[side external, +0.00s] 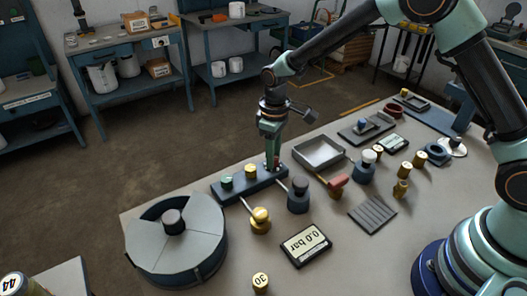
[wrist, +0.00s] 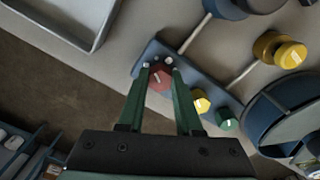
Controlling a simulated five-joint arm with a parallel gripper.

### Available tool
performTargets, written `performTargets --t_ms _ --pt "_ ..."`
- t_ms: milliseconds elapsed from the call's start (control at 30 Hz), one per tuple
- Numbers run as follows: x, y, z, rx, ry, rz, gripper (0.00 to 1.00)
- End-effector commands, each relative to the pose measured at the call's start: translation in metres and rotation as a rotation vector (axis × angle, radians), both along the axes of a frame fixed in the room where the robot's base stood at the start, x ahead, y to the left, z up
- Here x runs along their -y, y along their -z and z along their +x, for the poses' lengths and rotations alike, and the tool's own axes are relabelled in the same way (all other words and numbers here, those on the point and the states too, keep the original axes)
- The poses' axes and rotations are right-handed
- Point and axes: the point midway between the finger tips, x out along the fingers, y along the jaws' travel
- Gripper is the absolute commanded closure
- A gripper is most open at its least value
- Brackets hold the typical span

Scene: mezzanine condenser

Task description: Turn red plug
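The red plug (wrist: 159,80) is a round knob with a pale mark on its top. It sits at one end of a dark blue block (wrist: 141,62), in a row with a yellow plug (wrist: 201,103) and a green plug (wrist: 227,120). My gripper (wrist: 159,66) is down at the red plug, with one green finger on each side of it. No clear gap shows, but I cannot tell whether the fingers press on it. In the side external view my gripper (side external: 272,165) points down at the right end of the block (side external: 240,191), and the red plug is mostly hidden.
Thin rods run from the block to a yellow knob (side external: 260,221) and a dark knob (side external: 299,194). A big round drum (side external: 176,270) stands at the left. A grey tray (side external: 320,152) and a red-handled valve (side external: 338,182) lie to the right.

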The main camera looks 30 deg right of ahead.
Motion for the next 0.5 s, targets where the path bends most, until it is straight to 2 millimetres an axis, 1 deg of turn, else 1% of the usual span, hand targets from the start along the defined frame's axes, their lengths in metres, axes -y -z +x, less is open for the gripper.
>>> performTargets --t_ms 33,67,333,500 --pt "0.0000 -0.0002 0.0001 0.000 0.000 0.000 0.96" --pt "0.0000 -0.0002 0.0001 0.000 0.000 0.000 1.00" --pt "0.0000 -0.0005 0.0001 0.000 0.016 0.000 1.00" --pt "-0.0002 -0.0008 0.0002 0.000 0.078 0.000 1.00"
